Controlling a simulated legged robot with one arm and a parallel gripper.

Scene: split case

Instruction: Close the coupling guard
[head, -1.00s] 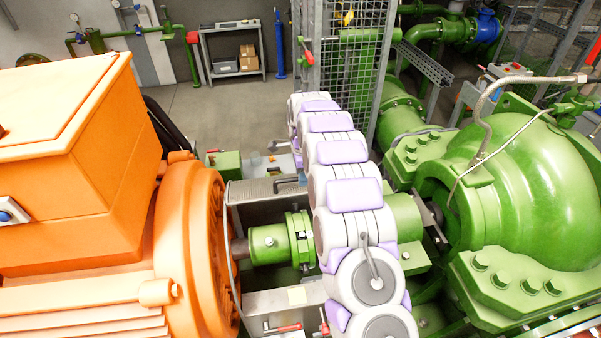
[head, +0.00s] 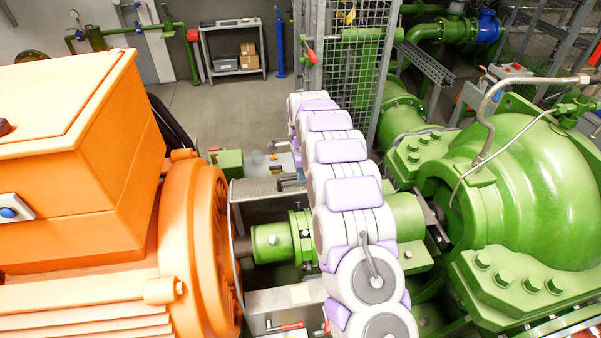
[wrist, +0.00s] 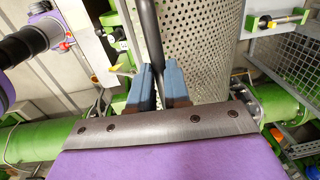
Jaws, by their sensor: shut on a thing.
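The coupling guard (wrist: 203,45) is a perforated grey metal cover, curved in the wrist view. Its perforated sheet also shows in the head view (head: 256,187), left of my arm. The green coupling (head: 299,236) beside it is exposed. A dark bar handle (wrist: 149,32) runs in front of the guard in the wrist view. My gripper (wrist: 158,76) has its two blue fingers closed around the lower end of this handle. In the head view my own arm hides the gripper and part of the guard.
An orange motor (head: 75,150) stands close on the left. A green pump casing (head: 545,190) stands on the right. A wire-mesh fence (head: 352,60) rises behind my arm. Open floor (head: 215,120) lies at the back left.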

